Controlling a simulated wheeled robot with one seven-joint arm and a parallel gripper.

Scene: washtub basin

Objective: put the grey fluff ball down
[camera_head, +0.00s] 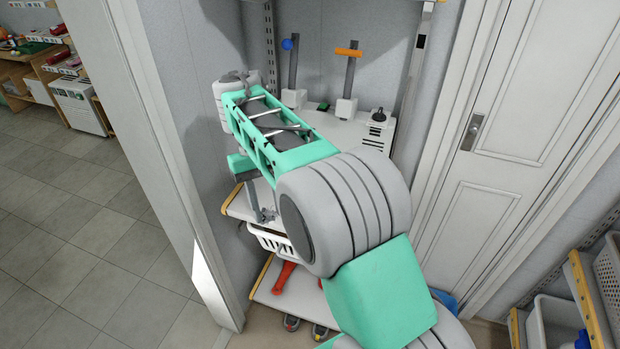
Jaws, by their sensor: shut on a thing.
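My gripper (260,206) is at the end of my green and grey arm, pointing down near the left front edge of a shelf unit. It is shut on a small grey thing, which looks like the grey fluff ball (267,215). The ball is small in this view and partly covered by the fingers. It appears in front of or just above a white basket (272,242); I cannot tell whether it touches anything below.
A shelf (238,207) with a yellow edge lies beside the gripper. A lower shelf (262,290) holds red things (285,277), with shoes (291,322) below. A white cabinet top (340,130) is behind my arm. A white door frame (150,120) stands close on the left.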

